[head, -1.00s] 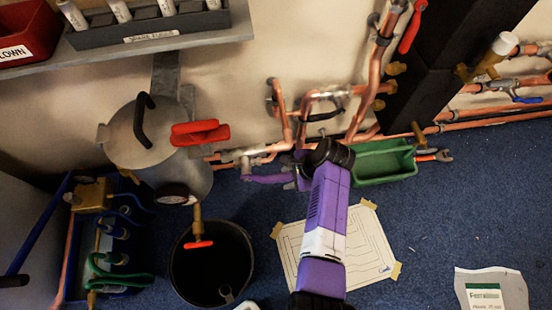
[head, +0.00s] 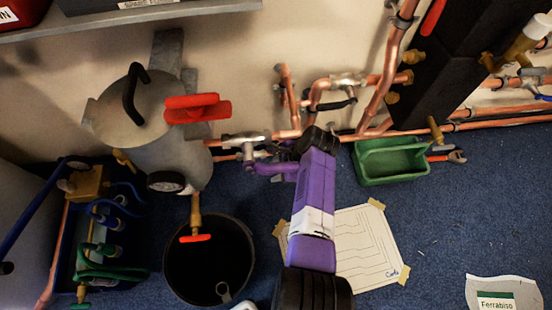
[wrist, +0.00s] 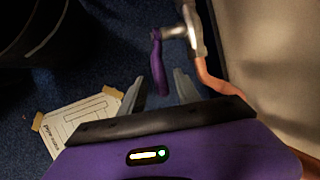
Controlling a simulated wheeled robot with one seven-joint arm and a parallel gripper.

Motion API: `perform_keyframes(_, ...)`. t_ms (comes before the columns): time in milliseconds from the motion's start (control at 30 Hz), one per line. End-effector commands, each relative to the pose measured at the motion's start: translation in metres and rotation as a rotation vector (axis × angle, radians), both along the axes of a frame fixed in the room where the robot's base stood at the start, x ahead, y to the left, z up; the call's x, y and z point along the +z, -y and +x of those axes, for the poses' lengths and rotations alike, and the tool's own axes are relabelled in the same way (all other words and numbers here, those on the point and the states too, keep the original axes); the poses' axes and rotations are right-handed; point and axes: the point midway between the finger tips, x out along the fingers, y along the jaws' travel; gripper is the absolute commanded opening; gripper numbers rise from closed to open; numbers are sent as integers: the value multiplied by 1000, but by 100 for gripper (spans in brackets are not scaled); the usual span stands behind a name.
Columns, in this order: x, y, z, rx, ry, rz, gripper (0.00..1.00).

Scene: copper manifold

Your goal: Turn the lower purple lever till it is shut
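The lower purple lever (head: 262,167) sticks out from a silver valve (head: 243,143) on the low copper pipe by the wall. In the wrist view the lever (wrist: 157,62) hangs from the valve body (wrist: 188,32) towards my gripper. My gripper (wrist: 158,92) is open, and the lever's free end shows in the gap between its two grey fingers. I cannot tell whether either finger touches it. In the head view my purple wrist hides much of the fingers.
A steel vessel with a red handle (head: 197,108) stands left of the valve. A black bucket (head: 208,265) is below it. A green tray (head: 390,162) sits to the right. A second valve with a black handle (head: 335,106) is above. A taped paper sheet (head: 365,245) lies on the blue floor.

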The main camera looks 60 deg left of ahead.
Motion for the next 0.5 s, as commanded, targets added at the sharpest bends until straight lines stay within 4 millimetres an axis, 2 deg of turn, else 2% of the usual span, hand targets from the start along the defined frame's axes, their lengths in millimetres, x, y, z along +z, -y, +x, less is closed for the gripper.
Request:
perform_keyframes(200, 0, 0, 0, 0, 0, 0, 39)
perform_keyframes(400, 0, 0, 0, 0, 0, 0, 0)
perform_keyframes(500, 0, 0, 0, 0, 0, 0, 0)
